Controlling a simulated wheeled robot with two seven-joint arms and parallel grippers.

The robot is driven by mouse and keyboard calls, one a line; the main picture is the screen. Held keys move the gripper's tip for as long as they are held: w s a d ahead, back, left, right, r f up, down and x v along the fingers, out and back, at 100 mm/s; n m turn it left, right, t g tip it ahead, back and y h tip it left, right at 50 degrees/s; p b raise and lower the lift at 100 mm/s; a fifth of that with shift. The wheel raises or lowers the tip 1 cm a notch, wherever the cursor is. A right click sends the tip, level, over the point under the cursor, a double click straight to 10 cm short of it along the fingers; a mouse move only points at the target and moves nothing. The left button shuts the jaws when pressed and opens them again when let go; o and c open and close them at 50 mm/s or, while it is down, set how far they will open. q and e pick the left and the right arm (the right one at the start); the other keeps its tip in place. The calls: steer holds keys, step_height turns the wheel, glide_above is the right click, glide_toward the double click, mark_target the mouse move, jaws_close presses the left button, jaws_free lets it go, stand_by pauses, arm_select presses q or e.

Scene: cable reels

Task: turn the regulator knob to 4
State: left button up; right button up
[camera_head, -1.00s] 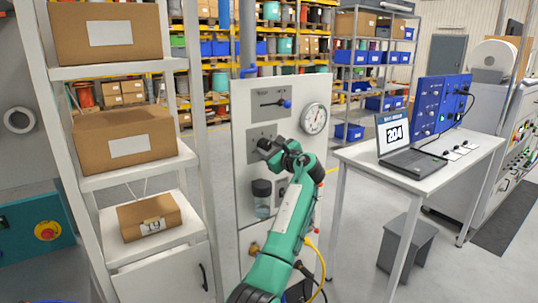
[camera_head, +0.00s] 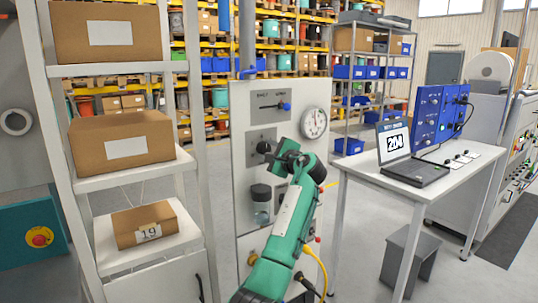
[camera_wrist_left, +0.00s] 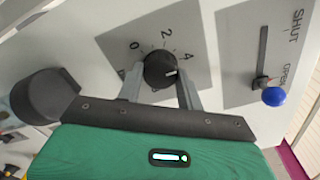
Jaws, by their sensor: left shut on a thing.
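The regulator knob (camera_wrist_left: 160,70) is black and round, with a white mark, on a grey plate (camera_wrist_left: 200,55) printed with 0, 2 and 4. The mark points to the right, towards the side with the 4; its exact reading is hard to tell. My left gripper (camera_wrist_left: 159,90) is shut on the knob, one finger on each side. In the head view the left gripper (camera_head: 271,151) reaches the knob (camera_head: 264,147) on the pale panel (camera_head: 240,115), partly covering its plate. My right gripper is not in view.
Above the knob is a shut/open lever with a blue ball (camera_head: 285,106). A round gauge (camera_head: 314,122) sits to its right, a dark-capped jar (camera_head: 261,193) below. A shelf with boxes (camera_head: 122,140) stands left, a table with a laptop (camera_head: 415,165) right.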

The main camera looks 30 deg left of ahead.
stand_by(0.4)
arm_select(q)
steer(key=o, duration=1)
steer(key=b+v, duration=0.4)
steer(key=v, duration=1)
